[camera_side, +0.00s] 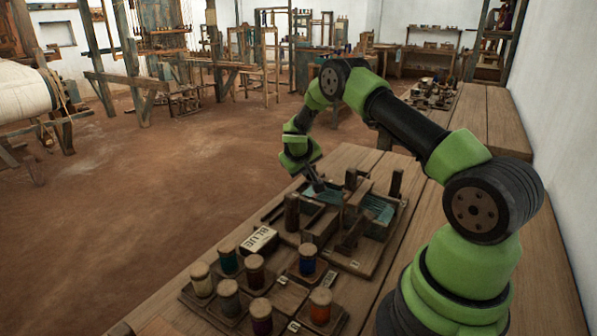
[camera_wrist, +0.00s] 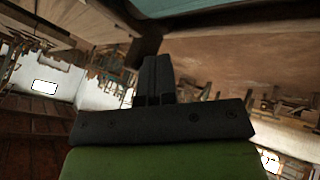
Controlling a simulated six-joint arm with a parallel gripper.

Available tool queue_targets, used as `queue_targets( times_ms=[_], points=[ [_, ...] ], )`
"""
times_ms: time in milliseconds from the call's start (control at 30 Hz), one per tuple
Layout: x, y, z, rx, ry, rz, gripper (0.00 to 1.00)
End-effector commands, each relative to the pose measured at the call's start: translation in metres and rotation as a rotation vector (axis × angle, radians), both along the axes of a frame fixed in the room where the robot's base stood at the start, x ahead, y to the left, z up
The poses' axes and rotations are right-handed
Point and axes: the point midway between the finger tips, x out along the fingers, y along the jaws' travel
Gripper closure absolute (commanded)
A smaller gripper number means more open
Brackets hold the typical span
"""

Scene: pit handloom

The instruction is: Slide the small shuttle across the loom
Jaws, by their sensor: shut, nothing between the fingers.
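The small loom (camera_side: 366,262) is a wooden frame with teal threads (camera_side: 380,209) and upright posts, lying on the bench. My gripper (camera_side: 319,187) points down at the left part of the teal threads in the side view. I cannot tell whether it touches them. In the wrist view my gripper (camera_wrist: 157,62) has its dark fingers together with nothing between them, and a teal strip (camera_wrist: 190,6) shows at the top edge. I cannot pick out the small shuttle in either view; it may be hidden by my gripper or the loom's wooden parts.
Several thread spools, including an orange one (camera_side: 320,306), stand on wooden trays in front. The bench (camera_side: 170,300) ends at its left edge above the floor. Large looms stand farther back.

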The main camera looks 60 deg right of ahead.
Motion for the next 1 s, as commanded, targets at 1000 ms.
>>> queue_targets(
  times_ms=[1000],
  points=[
    [-0.011, 0.005, 0.047, -0.001, -0.003, 0.003, 1.00]
  ],
)
